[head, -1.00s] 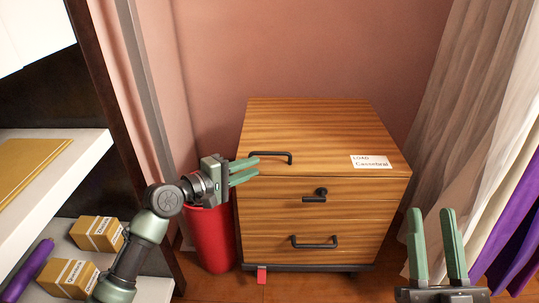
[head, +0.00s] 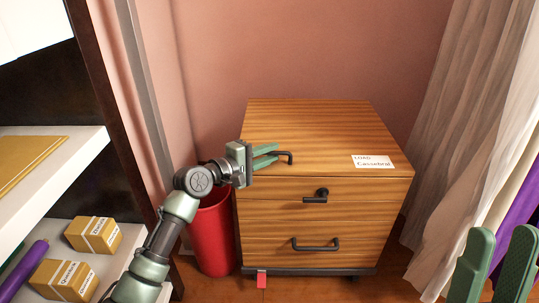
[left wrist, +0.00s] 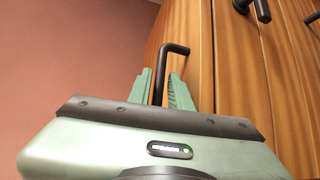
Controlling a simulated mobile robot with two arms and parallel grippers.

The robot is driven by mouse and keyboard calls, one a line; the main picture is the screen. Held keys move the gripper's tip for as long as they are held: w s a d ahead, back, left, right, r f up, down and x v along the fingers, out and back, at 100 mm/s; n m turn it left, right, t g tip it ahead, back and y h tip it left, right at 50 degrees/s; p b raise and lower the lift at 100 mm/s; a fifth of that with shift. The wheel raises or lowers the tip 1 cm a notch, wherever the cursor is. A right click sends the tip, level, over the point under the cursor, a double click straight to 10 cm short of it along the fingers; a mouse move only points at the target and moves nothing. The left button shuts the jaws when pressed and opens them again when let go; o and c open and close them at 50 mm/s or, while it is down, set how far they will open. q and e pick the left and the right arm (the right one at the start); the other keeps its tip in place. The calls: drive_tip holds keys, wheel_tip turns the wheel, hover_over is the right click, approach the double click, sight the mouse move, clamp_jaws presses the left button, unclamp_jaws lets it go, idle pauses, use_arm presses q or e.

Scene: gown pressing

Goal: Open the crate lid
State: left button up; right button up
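The wooden crate (head: 270,222) stands against the pink wall, its lid (head: 315,125) lying flat and closed on top. A black bar handle (head: 290,157) sits near the lid's front left edge. My left gripper (head: 277,156) is at this handle with its fingers apart. In the left wrist view the handle (left wrist: 172,50) runs down between the two open fingertips (left wrist: 160,85); I cannot tell whether either finger touches it. My right gripper (head: 497,250) is open and empty at the lower right, away from the crate.
A red bin (head: 213,240) stands just left of the crate, under my left arm. A shelf with small boxes (head: 93,235) is at the left. Curtains (head: 475,110) hang at the right. A white label (head: 373,161) is on the lid.

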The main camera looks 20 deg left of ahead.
use_arm(q)
clamp_jaws()
drive_tip(key=shift+f, duration=0.1)
idle(1.3)
